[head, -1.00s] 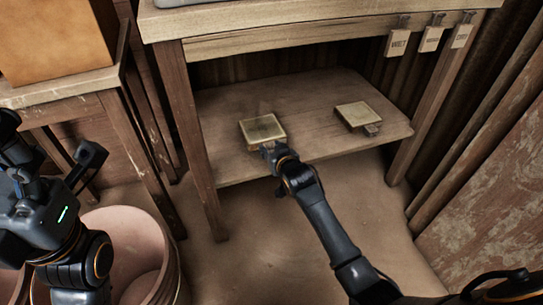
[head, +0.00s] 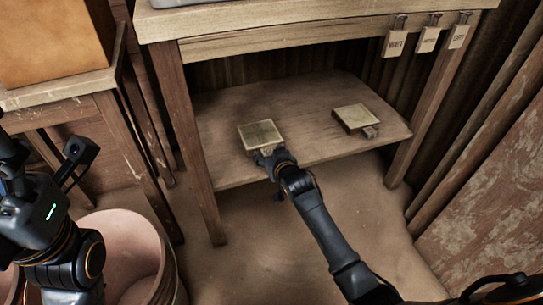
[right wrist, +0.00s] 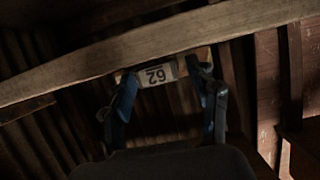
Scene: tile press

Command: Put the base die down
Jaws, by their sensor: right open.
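A square, brass-topped die (head: 260,134) lies flat at the front left of the low wooden shelf (head: 300,100). My right gripper (head: 264,156) is at its near side, by its small handle block. In the right wrist view a pale block end marked "62" (right wrist: 157,75), upside down, sits between the two open fingers (right wrist: 166,92). Whether either finger touches it is unclear. A second similar die (head: 351,117), its handle towards the front, lies on the right of the shelf. My left gripper (head: 80,152) is at the left edge, away from both dies; its jaws are unclear.
The bench top (head: 300,24) overhangs the shelf, with legs at both sides. Tags (head: 427,39) hang at its right. A pink bucket (head: 125,235) stands on the floor at lower left. Bare shelf lies between the dies.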

